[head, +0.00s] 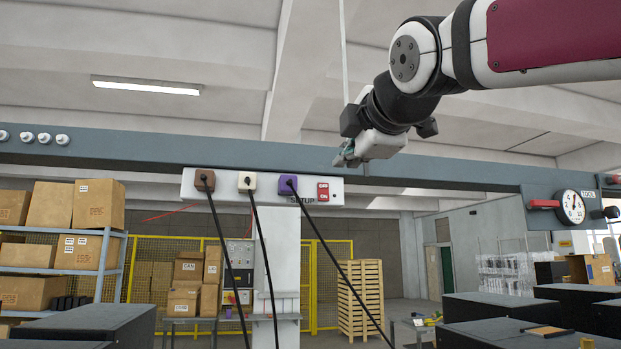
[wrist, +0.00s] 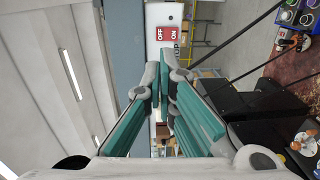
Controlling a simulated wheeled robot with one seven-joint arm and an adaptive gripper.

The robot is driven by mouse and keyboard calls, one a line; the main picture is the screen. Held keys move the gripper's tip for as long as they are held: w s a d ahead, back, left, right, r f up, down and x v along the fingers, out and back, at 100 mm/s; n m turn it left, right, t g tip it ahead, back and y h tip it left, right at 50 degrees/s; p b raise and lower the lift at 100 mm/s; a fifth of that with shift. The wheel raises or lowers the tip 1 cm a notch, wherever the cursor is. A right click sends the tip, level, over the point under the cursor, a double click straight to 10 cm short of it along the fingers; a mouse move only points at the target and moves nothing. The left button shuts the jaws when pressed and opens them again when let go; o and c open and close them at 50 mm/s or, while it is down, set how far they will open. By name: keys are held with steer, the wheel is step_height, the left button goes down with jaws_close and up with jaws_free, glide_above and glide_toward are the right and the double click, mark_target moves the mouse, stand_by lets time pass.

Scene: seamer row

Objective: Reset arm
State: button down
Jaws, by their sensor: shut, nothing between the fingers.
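My gripper (head: 345,158) is raised in the upper middle of the head view, just above the right end of the power strip. In the wrist view my gripper (wrist: 162,88) shows its two teal-lined fingers shut, with nothing between them. The white power strip (head: 225,190) hangs on the blue-grey beam and has brown, white and purple plugs in it. Its red OFF/ON switch (head: 323,192) is at its right end; the switch also shows ahead of the fingertips in the wrist view (wrist: 167,34). I cannot judge the exact gap between fingertips and strip.
The blue-grey beam (head: 440,175) crosses the view behind my gripper. A gauge (head: 571,207) and a red-handled lever (head: 543,204) sit at its right end. Black cables (head: 347,270) hang from the plugs. Dark cabinets (head: 500,306) stand below right. Shelved cartons (head: 75,205) are at left.

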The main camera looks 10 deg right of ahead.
stand_by(0.4)
steer(key=s+f+m+g, duration=0.4)
steer(key=s+f+m, duration=0.2)
steer(key=f, duration=0.9)
steer(key=s+f+m+g, duration=0.3)
steer(key=s+f+m, duration=0.3)
steer(key=f, duration=1)
steer(key=s+d+f+m+g, duration=0.1)
steer(key=s+f+m+g, duration=0.3)
steer(key=f, duration=1.1)
steer(key=s+m, duration=0.2)
steer(key=s, duration=0.2)
steer(key=shift+s+f+g, duration=0.3)
